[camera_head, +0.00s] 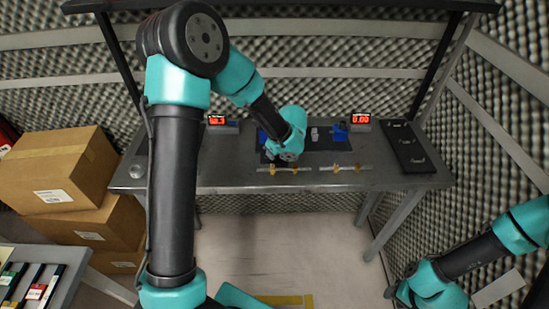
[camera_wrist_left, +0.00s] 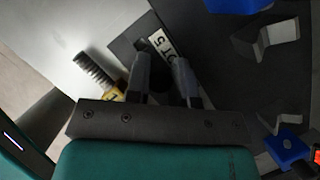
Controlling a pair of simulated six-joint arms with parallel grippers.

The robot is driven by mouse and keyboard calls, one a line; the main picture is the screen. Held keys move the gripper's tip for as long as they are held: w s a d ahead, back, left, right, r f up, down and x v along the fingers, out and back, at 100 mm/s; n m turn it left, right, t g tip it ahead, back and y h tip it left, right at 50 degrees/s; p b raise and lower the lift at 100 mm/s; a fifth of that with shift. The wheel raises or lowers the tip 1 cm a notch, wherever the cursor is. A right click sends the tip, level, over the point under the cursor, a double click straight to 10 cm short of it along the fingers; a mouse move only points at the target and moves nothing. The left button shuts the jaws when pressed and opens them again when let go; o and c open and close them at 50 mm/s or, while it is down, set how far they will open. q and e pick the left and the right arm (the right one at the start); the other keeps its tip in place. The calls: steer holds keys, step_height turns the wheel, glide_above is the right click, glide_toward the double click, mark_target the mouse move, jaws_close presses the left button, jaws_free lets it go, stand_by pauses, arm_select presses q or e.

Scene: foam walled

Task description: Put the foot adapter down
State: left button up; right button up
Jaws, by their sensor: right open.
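My left gripper (camera_wrist_left: 166,58) is low over the black mat in the left wrist view. Its two fingers stand apart, with the mat and a white label (camera_wrist_left: 162,46) showing between them and nothing clearly held. In the head view the left wrist hides the fingertips. I cannot tell for sure which part is the foot adapter. A small grey piece (camera_head: 315,134) stands on the mat between the blue fixtures. A grey angled piece (camera_wrist_left: 268,40) lies beside a blue block in the left wrist view. My right gripper (camera_head: 392,291) is open, low at the right, away from the bench.
The metal bench (camera_head: 220,180) carries a blue fixture (camera_head: 340,131), two red displays (camera_head: 361,119) and a black tray (camera_head: 408,147) at right. A threaded rod with a yellow part (camera_wrist_left: 97,72) lies beside the left fingers. Cardboard boxes (camera_head: 60,170) stand left.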

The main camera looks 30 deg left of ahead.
arm_select(q)
jaws_close()
steer(key=shift+r, duration=0.15)
steer(key=shift+r, duration=0.55)
steer(key=shift+s+d+r, duration=0.1)
steer(key=shift+s+r, duration=0.05)
steer(key=shift+r, duration=0.45)
steer(key=shift+s+d+r, duration=0.1)
steer(key=shift+r, duration=0.5)
steer(key=s+d, duration=0.3)
steer(key=s, duration=0.4)
steer(key=s+d+r, duration=0.1)
steer(key=s+d, duration=0.3)
steer(key=s, duration=0.2)
steer(key=shift+s+r, duration=0.15)
steer(key=shift+s, duration=0.2)
